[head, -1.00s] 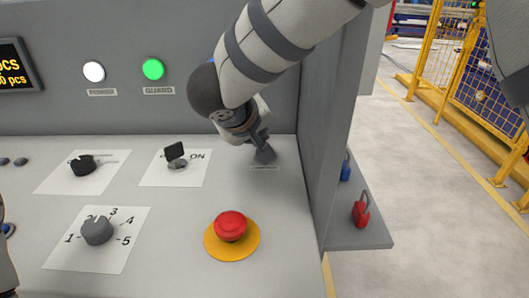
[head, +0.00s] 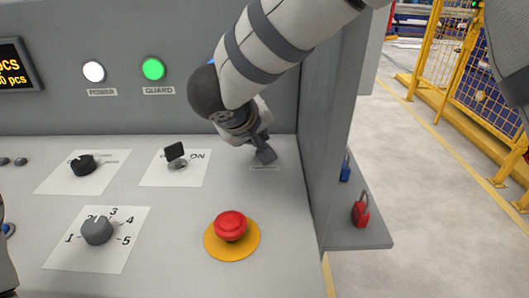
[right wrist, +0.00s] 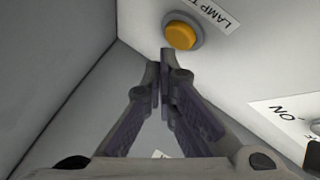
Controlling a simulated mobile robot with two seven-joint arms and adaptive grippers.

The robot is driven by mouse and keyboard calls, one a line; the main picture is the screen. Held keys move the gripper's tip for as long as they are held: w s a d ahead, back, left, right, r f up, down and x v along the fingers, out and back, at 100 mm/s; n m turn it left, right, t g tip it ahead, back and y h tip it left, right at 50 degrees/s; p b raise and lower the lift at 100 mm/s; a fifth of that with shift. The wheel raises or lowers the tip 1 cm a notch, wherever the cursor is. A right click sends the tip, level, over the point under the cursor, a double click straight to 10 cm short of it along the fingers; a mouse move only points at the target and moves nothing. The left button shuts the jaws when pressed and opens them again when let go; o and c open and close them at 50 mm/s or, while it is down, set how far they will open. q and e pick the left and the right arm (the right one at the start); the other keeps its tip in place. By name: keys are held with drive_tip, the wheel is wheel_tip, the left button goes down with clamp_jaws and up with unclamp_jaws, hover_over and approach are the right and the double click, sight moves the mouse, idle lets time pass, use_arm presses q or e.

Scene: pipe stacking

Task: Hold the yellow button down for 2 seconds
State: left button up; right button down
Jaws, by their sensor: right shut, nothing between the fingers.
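The yellow button (right wrist: 180,34) sits in a grey ring on the panel, beside a label that begins "LAMP T". In the head view it is hidden by my right gripper (head: 265,155), which points down at the right part of the sloped panel, just above a small label. In the right wrist view my right gripper (right wrist: 166,60) is shut and empty, its tips overlapping the near edge of the button's ring. I cannot tell whether the tips touch the button, and the button's cap shows uncovered. My left gripper is not in view.
A red mushroom button (head: 230,226) on a yellow disc lies nearer on the panel. A key-like switch (head: 175,152), a black knob (head: 84,165) and a numbered dial (head: 97,230) are to the left. A grey side wall (head: 330,140) stands close on the right. The green lamp (head: 153,69) is lit.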

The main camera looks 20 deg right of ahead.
drive_tip(key=shift+f, duration=0.35)
drive_tip(key=shift+f, duration=0.45)
idle(1.4)
drive_tip(key=shift+r, duration=0.1)
idle(1.5)
drive_tip(key=shift+r, duration=0.8)
drive_tip(key=shift+r, duration=2.5)
